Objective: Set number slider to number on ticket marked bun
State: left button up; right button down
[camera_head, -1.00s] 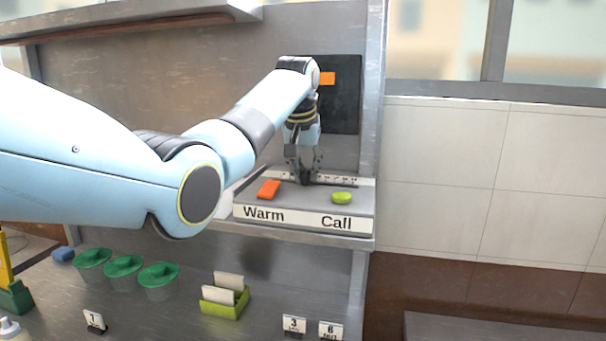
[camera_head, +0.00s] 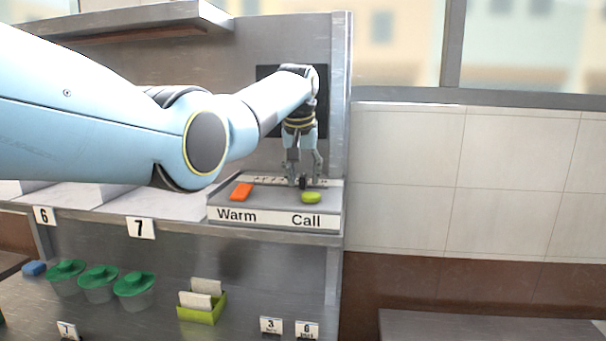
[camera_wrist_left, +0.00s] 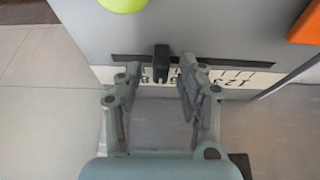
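The slider is a black knob (camera_wrist_left: 161,63) in a dark slot with a number strip (camera_wrist_left: 235,80), upside down in the wrist view. The digits 1, 2, 3 are clear at the strip's right; digits near the knob are partly hidden. In the head view the knob (camera_head: 304,183) stands near the green Call button (camera_head: 311,197). My left gripper (camera_head: 304,180) is over it, pointing down. Its fingers (camera_wrist_left: 160,76) are open, one to each side of the knob, with gaps. Small tickets read 3 (camera_head: 270,325), 6 (camera_head: 307,330) and 7 (camera_head: 67,331); their words are too small to read.
The grey control panel (camera_head: 262,215) also bears an orange Warm button (camera_head: 241,192). Number plates 6 (camera_head: 44,215) and 7 (camera_head: 140,228) hang on the shelf edge. Green-lidded tubs (camera_head: 98,282) and a green card holder (camera_head: 203,312) stand below.

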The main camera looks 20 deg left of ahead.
pick_arm(q)
jog(key=shift+r, duration=0.15)
jog(key=v, duration=1.1)
jog(key=shift+s+r, duration=0.2)
jog(key=shift+r, duration=0.1)
pick_arm(e)
jog(key=shift+s+d, duration=0.15)
jog(key=shift+d, duration=0.25)
